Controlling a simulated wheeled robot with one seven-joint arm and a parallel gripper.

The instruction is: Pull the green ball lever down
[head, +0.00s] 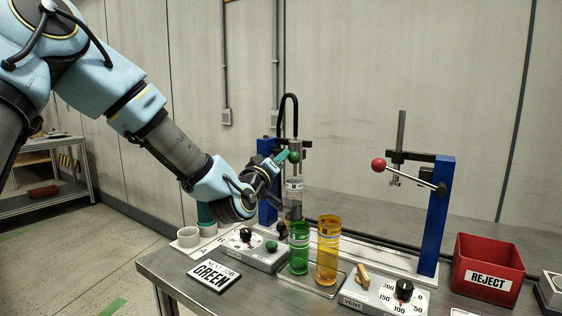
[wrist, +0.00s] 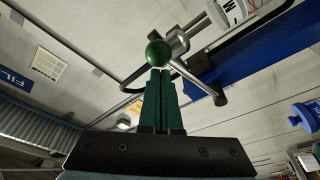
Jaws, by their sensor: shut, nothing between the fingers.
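The green ball (head: 295,157) sits on the lever at the left blue pump stand (head: 266,190), high above the bench. In the wrist view the green ball (wrist: 158,53) is just past the fingertips, with metal rods of the mechanism beside it. My gripper (head: 283,157) comes from the left with its teal fingers shut and empty, tips right at the ball. In the wrist view my gripper (wrist: 164,72) shows both fingers pressed together. Whether the tips touch the ball I cannot tell. My wrist hides part of the left stand.
A red ball lever (head: 378,165) is on the right blue stand (head: 437,215). Green (head: 299,247) and amber (head: 328,250) containers stand below the pump. A knob box (head: 250,250), a NEXT JOB GREEN sign (head: 214,276), a dial (head: 404,290) and a red REJECT bin (head: 488,268) are on the bench.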

